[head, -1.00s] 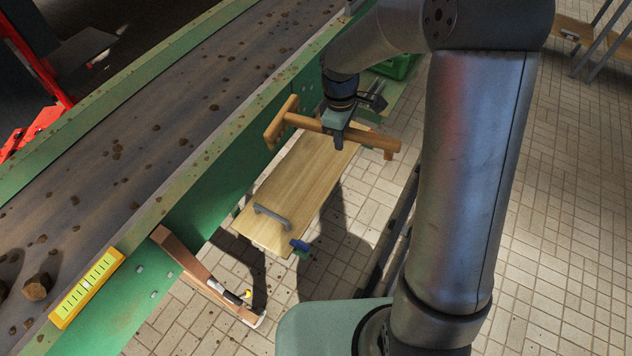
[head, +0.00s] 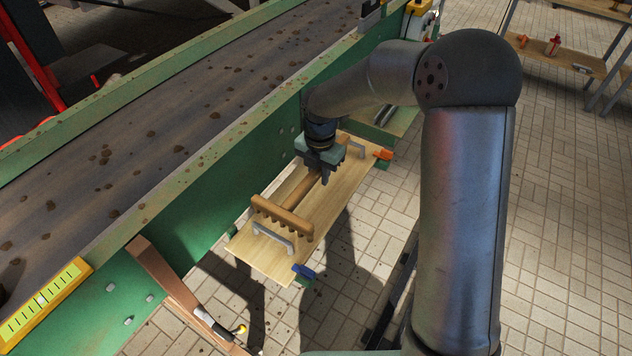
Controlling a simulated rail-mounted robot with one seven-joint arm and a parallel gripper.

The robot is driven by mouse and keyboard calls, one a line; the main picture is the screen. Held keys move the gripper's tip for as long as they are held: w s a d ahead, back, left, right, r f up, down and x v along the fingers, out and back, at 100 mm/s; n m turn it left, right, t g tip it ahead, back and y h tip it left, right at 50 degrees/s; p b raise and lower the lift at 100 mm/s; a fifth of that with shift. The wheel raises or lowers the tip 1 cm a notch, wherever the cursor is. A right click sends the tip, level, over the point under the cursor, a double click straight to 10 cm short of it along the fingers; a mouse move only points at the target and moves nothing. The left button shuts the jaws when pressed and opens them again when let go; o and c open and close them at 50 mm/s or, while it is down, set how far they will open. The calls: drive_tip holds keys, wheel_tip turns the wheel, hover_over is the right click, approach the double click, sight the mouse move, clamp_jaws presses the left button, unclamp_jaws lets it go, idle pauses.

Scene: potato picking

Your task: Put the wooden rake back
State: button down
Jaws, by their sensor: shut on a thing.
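The wooden rake (head: 283,216) has a toothed head with several pegs toward the front and a handle running back and right. My gripper (head: 322,176) is shut on the rake's handle. The rake is over a light wooden board (head: 330,220) beside the green conveyor and lines up roughly with the board's length. I cannot tell whether the rake touches the board. The board has a grey handle (head: 273,238) near its front end and another (head: 357,149) near its back end. The rake head is close to the front handle.
The conveyor (head: 130,160) with scattered clods runs along the left, with a yellow scale-like strip (head: 45,305) on its edge. A blue clamp (head: 303,271) and an orange clamp (head: 383,154) sit at the board's corners. A shelf (head: 570,60) stands at the back right.

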hover_over(316, 188)
wheel_tip(316, 188, down, 6)
drive_tip(key=shift+s+f, duration=0.1)
drive_tip(key=shift+f, duration=1.75)
drive_tip(key=c, duration=1.3)
unclamp_jaws()
drive_tip(key=shift+o, duration=0.2)
